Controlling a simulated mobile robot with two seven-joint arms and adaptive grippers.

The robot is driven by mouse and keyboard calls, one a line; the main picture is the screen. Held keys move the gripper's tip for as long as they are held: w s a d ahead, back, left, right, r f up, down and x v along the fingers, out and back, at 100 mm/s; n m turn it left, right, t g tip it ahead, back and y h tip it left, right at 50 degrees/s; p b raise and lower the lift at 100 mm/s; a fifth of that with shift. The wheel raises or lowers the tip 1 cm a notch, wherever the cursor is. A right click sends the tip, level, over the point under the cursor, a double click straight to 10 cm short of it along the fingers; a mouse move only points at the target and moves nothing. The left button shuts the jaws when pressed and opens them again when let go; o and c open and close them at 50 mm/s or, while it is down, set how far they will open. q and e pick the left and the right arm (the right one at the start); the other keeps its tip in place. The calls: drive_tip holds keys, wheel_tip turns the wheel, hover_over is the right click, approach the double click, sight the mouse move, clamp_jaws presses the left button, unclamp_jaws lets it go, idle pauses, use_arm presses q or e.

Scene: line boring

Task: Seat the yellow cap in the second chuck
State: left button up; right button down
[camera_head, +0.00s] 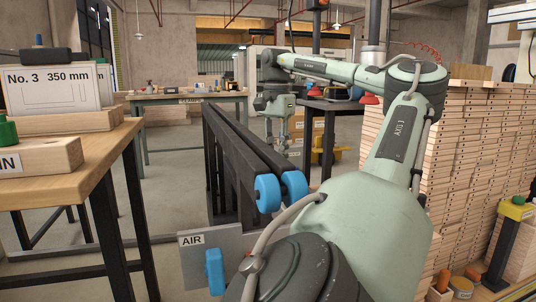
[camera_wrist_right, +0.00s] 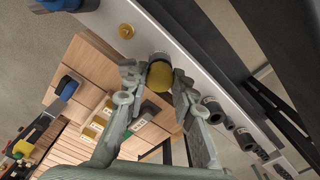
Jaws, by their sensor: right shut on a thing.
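The yellow cap (camera_wrist_right: 160,76) is between the fingers of my right gripper (camera_wrist_right: 158,82) in the right wrist view. The gripper is shut on it. A short grey cylinder, which looks like a chuck (camera_wrist_right: 158,56), shows right behind the cap. I cannot tell whether the cap is inside it or only in front of it. More dark chucks (camera_wrist_right: 213,104) stand in a row along the pale rail, to the lower right. In the head view my right gripper (camera_head: 283,146) is small, beyond the dark beams, and the cap cannot be made out. My left gripper is not in view.
Two long dark beams (camera_head: 245,140) with blue end rollers (camera_head: 268,193) run away from me. A wooden table (camera_head: 95,150) with a labelled box stands at left. Stacked wooden boards (camera_head: 470,160) fill the right. A brass fitting (camera_wrist_right: 126,31) sits on the rail near the gripper.

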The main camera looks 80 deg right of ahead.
drive_tip(key=shift+f, duration=0.3)
drive_tip(key=c, duration=1.2)
unclamp_jaws()
wheel_tip(320, 180, up, 8)
drive_tip(key=p, duration=0.6)
